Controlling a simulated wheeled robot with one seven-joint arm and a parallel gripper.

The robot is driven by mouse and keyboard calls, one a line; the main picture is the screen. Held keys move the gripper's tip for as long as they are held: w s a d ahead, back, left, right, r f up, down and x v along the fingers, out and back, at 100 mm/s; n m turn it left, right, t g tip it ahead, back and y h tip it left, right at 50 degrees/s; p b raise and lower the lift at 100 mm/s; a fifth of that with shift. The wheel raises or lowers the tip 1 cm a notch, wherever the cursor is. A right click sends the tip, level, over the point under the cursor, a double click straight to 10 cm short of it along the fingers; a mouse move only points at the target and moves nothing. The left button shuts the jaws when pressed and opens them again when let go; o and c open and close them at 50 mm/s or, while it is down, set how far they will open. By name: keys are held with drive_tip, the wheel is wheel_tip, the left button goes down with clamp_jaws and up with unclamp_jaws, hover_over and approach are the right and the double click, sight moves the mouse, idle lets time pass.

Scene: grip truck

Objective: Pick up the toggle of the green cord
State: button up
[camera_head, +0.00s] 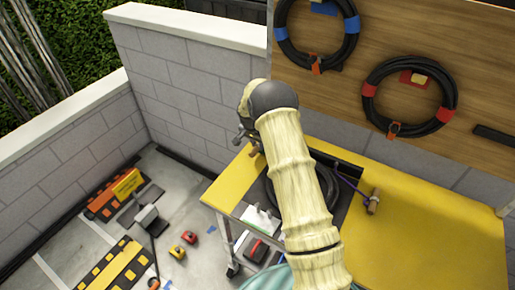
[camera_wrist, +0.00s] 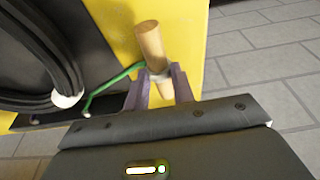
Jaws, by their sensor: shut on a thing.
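The wooden toggle (camera_wrist: 150,42) of the green cord stands tilted between my gripper's fingers in the wrist view. My gripper (camera_wrist: 159,78) is shut on its lower part, where a pale band shows. The green cord (camera_wrist: 115,80) runs left from the toggle toward a black cable coil. In the head view my gripper (camera_head: 246,140) is at the left end of the yellow table top, mostly hidden by my arm. Whether the toggle touches the table, I cannot tell.
A black cable coil (camera_wrist: 35,50) lies on the yellow table (camera_head: 430,235). Another wooden toggle (camera_head: 374,203) on a purple-blue cord lies to the right. A grey block wall (camera_head: 190,85) stands behind. Two cable coils hang on the wooden board (camera_head: 480,70).

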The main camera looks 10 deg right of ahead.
sight(257, 145)
wheel_tip(257, 145, up, 8)
drive_tip(key=shift+f+b, duration=0.15)
drive_tip(key=shift+b, duration=0.6)
drive_tip(key=shift+f, duration=0.35)
drive_tip(key=shift+s, duration=0.1)
